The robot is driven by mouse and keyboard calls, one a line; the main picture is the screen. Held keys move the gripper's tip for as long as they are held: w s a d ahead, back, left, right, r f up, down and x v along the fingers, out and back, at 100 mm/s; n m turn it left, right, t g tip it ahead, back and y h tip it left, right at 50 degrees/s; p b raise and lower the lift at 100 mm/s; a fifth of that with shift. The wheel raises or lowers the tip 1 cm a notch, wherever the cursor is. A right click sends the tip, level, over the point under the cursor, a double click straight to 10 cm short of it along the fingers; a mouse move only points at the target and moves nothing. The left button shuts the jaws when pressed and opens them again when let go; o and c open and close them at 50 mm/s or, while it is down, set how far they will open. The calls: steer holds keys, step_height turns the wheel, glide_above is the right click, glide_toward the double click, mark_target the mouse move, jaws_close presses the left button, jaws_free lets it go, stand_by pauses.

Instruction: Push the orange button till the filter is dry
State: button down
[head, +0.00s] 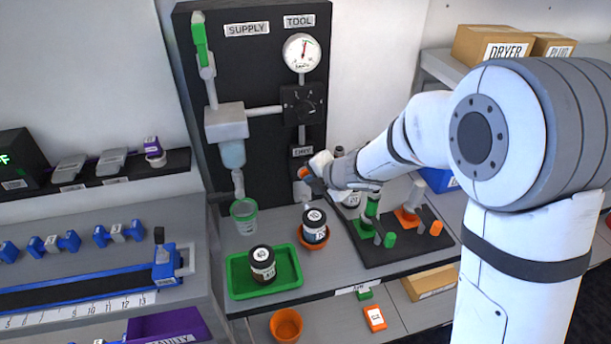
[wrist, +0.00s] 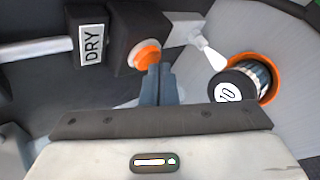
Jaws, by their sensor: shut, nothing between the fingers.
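The orange button (wrist: 147,54) sits on a dark box beside the DRY label (wrist: 92,45) in the wrist view. My gripper (wrist: 160,72) is shut and empty, its fingertips at the lower right edge of the button; I cannot tell whether they touch it. In the head view my gripper (head: 312,177) is at the button (head: 304,173), low on the black panel (head: 262,180). The filter (head: 231,153) appears to be the pale blue bowl under the grey housing (head: 226,122); whether it is wet is not clear.
A white nozzle (wrist: 212,54) and a dark jar (wrist: 245,82) in an orange dish are right of the fingers. A green cup (head: 244,215) stands under the drain. A green tray (head: 237,277) holds another jar (head: 262,264). A gauge (head: 301,53) is above.

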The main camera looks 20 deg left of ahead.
steer(key=shift+s+d, duration=0.25)
steer(key=shift+s, duration=0.2)
steer(key=shift+s+d+b, duration=0.25)
steer(key=shift+s+d, duration=0.2)
steer(key=shift+s, duration=0.25)
steer(key=shift+s+d+b, duration=0.25)
steer(key=shift+s+d, duration=0.15)
steer(key=shift+s, duration=0.35)
steer(key=shift+s+d+b, duration=0.25)
steer(key=shift+s+d, duration=0.2)
steer(key=shift+s, duration=0.25)
